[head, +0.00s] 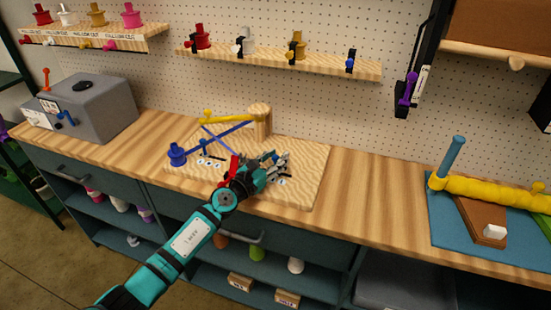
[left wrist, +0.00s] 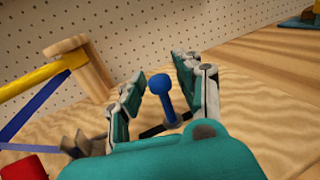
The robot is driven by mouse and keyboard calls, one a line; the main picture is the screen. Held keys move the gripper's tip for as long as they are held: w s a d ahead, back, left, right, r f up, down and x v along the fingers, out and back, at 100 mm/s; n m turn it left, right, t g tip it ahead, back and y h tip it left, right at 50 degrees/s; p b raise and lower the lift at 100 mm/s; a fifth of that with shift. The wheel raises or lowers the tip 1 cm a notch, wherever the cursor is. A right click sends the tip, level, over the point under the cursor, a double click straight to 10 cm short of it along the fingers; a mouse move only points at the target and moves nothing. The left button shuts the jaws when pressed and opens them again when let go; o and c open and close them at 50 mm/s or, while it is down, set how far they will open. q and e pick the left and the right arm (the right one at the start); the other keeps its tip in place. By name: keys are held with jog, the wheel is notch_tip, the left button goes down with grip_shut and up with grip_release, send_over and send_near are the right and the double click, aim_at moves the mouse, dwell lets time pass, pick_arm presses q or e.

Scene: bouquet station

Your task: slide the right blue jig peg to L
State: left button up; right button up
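The right blue jig peg (left wrist: 160,88) is a round-headed blue post in the left wrist view. It stands in a dark slot (left wrist: 152,131) of the wooden jig board (head: 313,165). My left gripper (left wrist: 161,68) has its two fingers apart, one on each side of the peg, with visible gaps. In the head view the left gripper (head: 275,163) is low over the right part of the board and largely hides this peg and its size marks. The left blue peg (head: 204,144) stands by its own marks on the board. My right gripper is not in view.
Crossed blue and yellow stems (head: 228,119) lean by a wooden post (head: 260,122), left of the gripper. A red piece (head: 233,167) is close beside it. A blue mat (head: 437,222) with a yellow roll (head: 495,190) lies right. Bare counter (head: 370,200) lies between.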

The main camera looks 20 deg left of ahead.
pick_arm(q)
grip_shut()
jog(key=shift+w+d+f, duration=0.15)
jog(key=shift+f, duration=0.2)
